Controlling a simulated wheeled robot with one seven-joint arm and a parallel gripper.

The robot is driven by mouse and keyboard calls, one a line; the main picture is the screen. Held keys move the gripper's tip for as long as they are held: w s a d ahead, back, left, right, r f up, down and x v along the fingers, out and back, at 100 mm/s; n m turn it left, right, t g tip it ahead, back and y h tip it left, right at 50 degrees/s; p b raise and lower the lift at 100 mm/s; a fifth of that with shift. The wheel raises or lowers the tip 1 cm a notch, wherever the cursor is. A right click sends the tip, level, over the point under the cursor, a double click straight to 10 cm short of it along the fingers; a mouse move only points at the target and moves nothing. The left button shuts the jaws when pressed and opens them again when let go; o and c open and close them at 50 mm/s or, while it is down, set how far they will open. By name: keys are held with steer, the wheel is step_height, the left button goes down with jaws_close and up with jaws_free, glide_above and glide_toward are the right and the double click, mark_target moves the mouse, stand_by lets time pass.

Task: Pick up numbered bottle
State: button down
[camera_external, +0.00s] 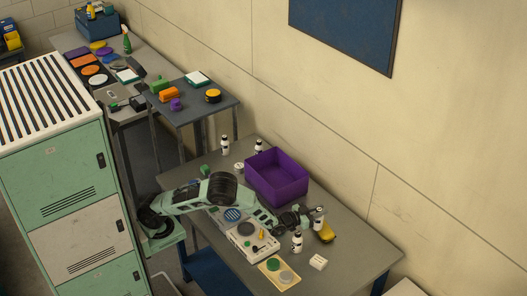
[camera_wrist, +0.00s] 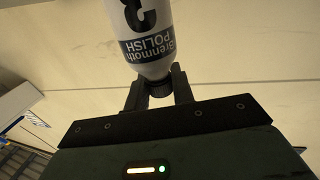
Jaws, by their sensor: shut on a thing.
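A white bottle (camera_wrist: 147,35) with a black cap, a large 3 and a dark label reading POLISH fills the top of the wrist view, upside down in that picture. My gripper (camera_wrist: 158,90) is shut on its cap end, one finger on each side. In the external view my gripper (camera_external: 307,214) reaches over the near table to a white bottle (camera_external: 318,220), which appears to be the held one. I cannot tell if its base touches the table. Other white bottles stand at the front (camera_external: 297,242) and near the wall (camera_external: 225,146), (camera_external: 258,148); their numbers are too small to read.
A purple bin (camera_external: 279,186) stands beside my arm. A yellow object (camera_external: 325,233) lies close to the held bottle. The table's right end is clear.

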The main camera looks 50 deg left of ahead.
steer(key=shift+r, duration=0.15)
step_height(320, 180, up, 8)
steer(key=shift+r+b, duration=0.15)
steer(key=shift+b, duration=0.4)
steer(key=shift+w+f+p, duration=0.5)
steer(key=shift+f+p, duration=0.2)
steer(key=shift+f, duration=0.7)
steer(key=shift+w+f+p, duration=0.5)
steer(key=shift+f+p, duration=0.25)
steer(key=shift+f, duration=0.6)
steer(key=shift+w+f+p, duration=0.5)
steer(key=shift+f+p, duration=0.2)
steer(key=shift+f, duration=0.7)
steer(key=shift+f, duration=0.2)
steer(key=c, duration=1.2)
jaws_free()
